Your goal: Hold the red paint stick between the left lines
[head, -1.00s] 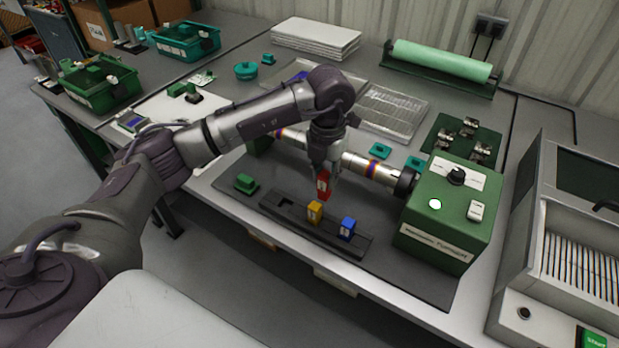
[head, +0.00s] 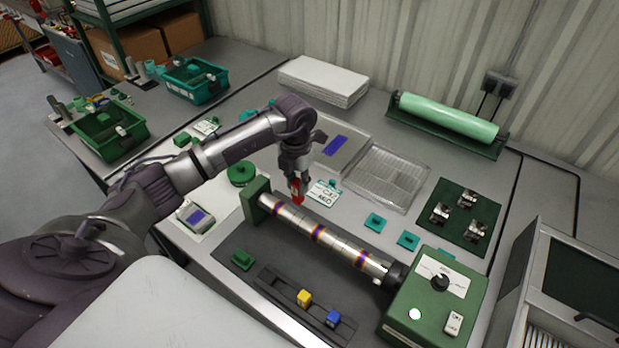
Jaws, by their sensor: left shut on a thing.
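My left gripper (head: 296,178) is shut on the red paint stick (head: 297,192) and holds it upright at the left part of the metal pipe (head: 338,244). The stick's lower end is at or just behind the pipe's upper edge; I cannot tell if it touches. The pipe carries several dark lines and purple-orange bands, one near its left end (head: 276,206), one at the middle (head: 318,233) and one near its right end (head: 359,260). The stick appears slightly right of the left band. My right gripper is not in view.
A dark rack (head: 284,290) in front of the pipe holds a yellow block (head: 304,298) and a blue block (head: 333,319). A green drive box (head: 436,300) stands at the pipe's right end and a green support (head: 255,197) at its left. A clear tray (head: 385,176) lies behind.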

